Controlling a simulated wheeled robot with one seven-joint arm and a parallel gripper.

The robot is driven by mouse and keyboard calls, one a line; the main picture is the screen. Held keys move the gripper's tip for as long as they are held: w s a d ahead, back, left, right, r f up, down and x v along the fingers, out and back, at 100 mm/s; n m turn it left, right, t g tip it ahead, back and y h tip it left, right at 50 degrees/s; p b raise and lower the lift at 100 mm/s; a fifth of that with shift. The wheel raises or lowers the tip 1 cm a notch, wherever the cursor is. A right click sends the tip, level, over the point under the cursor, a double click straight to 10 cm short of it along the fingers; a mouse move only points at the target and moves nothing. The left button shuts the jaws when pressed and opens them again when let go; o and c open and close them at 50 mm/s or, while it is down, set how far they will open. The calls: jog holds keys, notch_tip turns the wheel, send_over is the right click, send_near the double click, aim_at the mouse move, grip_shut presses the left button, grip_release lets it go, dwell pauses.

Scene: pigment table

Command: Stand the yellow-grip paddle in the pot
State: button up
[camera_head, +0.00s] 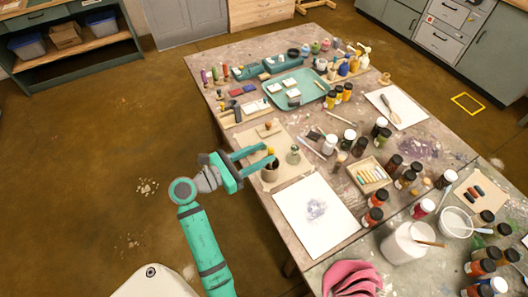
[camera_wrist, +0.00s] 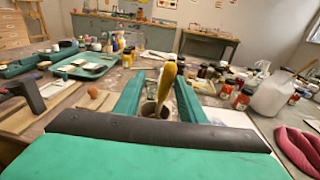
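The paddle's yellow grip (camera_wrist: 168,80) points up between my fingers in the wrist view, leaning slightly and close to the right finger. Its lower end goes down to the mouth of the dark pot (camera_wrist: 152,108), so the paddle appears to stand in it. In the head view the pot (camera_head: 270,173) stands near the table's left edge, with the yellow grip (camera_head: 271,151) just above it. My gripper (camera_head: 269,154) is level over the pot, its teal fingers apart on either side of the grip. The paddle's lower end is hidden.
A green glass bottle (camera_head: 294,156) stands just right of the pot. A white sheet (camera_head: 314,212) lies in front. A wooden board with a small knob (camera_head: 268,129) lies behind. Several paint jars crowd the table's right side.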

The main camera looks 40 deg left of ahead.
jog(key=v, duration=0.9)
jog(key=shift+s, duration=0.15)
dwell(0.7)
